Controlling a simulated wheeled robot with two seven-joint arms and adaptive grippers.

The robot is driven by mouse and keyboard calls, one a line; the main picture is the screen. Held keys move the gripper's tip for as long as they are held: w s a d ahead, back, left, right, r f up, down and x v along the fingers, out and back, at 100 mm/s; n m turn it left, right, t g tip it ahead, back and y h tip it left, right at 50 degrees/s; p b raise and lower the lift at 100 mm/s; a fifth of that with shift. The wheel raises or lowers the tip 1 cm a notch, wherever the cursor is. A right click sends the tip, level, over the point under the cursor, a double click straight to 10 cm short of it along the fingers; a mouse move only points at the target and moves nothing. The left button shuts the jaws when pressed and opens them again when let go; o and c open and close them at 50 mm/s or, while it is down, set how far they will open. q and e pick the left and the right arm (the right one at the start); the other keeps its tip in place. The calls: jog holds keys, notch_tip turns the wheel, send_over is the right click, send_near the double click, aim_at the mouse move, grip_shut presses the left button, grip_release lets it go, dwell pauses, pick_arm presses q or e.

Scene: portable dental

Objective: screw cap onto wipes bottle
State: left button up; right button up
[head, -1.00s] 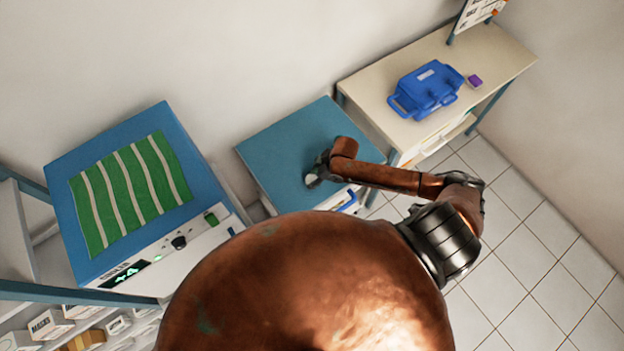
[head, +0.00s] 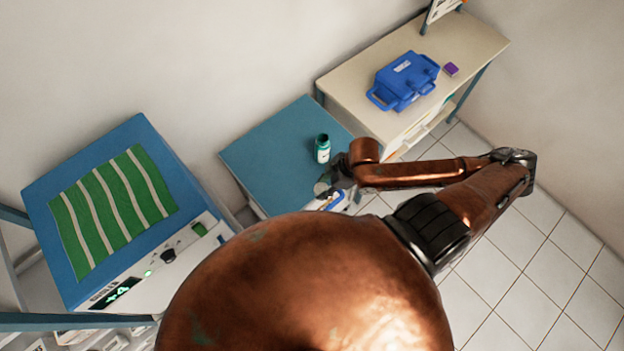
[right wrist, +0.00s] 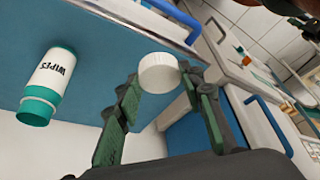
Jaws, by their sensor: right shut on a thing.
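My right gripper (head: 328,186) is over the cabinet's front right edge, to the front of the bottle. In the right wrist view its green-padded fingertips (right wrist: 158,80) are shut on a round white cap (right wrist: 158,72). My left gripper is not in view.
A cream bench (head: 350,85) at the back right bears a blue case (head: 405,82) and a small purple box (head: 451,69). A blue-topped unit (head: 45,175) with a green striped cloth (head: 110,210) stands at the left. Much of the middle cabinet top is bare.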

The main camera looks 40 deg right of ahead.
jog(key=shift+s+d+r, duration=0.1)
jog(key=shift+s+r, duration=0.3)
jog(key=shift+s, duration=0.45)
pick_arm(q)
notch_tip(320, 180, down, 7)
jog(key=b, duration=0.7)
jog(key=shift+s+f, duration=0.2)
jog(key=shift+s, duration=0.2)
pick_arm(e)
jog(key=w+a+f+m+t+h, duration=0.1)
jog(key=w+a+f+m+h, duration=0.2)
jog(key=w+a+m, duration=0.5)
jog(key=shift+w+a+f+m, duration=0.15)
jog(key=shift+a+f+m, duration=0.1)
jog(key=shift+f+m, duration=0.6)
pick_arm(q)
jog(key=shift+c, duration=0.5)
pick_arm(e)
jog(key=shift+r, duration=0.2)
